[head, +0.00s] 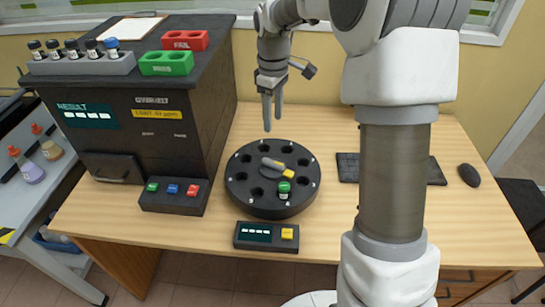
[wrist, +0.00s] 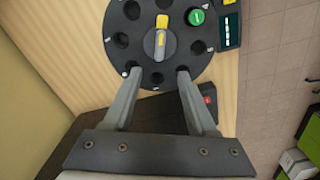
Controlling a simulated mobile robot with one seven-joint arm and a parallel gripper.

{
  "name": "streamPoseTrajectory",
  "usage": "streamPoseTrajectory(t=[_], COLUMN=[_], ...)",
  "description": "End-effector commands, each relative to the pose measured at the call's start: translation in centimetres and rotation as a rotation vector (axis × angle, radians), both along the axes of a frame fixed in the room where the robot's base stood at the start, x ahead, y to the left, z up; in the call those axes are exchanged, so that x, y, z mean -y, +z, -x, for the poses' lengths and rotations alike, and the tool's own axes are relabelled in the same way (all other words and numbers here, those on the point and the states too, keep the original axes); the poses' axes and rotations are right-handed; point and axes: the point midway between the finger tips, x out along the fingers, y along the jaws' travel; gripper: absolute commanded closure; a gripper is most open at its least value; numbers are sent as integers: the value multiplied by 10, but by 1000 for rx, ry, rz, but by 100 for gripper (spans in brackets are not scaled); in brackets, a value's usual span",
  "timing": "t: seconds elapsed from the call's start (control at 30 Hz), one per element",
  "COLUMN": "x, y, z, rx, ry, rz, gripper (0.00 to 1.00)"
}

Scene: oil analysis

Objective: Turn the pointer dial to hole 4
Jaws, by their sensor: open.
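The round black carousel (head: 240,193) with several holes stands on the wooden table. On its centre sits the pointer dial (head: 273,165), a grey knob with a yellow tip; in the head view the tip points right and slightly toward the front. A green-capped vial (head: 284,189) stands in a hole near the tip. The wrist view also shows the dial (wrist: 160,42) and the green cap (wrist: 195,17). My gripper (head: 272,126) is open and empty, pointing down above the carousel's back edge, apart from the dial. Hole numbers are too small to read.
A black analyser (head: 130,130) stands left, with a button box (head: 174,196) before it. A small display box (head: 266,236) sits in front of the carousel. A keyboard (head: 348,167) and mouse (head: 469,175) lie to the right. Vials, red and green racks stand on the analyser.

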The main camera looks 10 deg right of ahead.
Motion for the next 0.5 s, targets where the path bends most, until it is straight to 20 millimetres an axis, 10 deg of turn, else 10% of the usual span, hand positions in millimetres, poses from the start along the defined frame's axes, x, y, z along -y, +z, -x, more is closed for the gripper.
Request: streamPoseTrajectory(t=[0.5], x=[0], y=[-115], z=[1], rx=[-5], ry=[-1], rz=[0], gripper=[43])
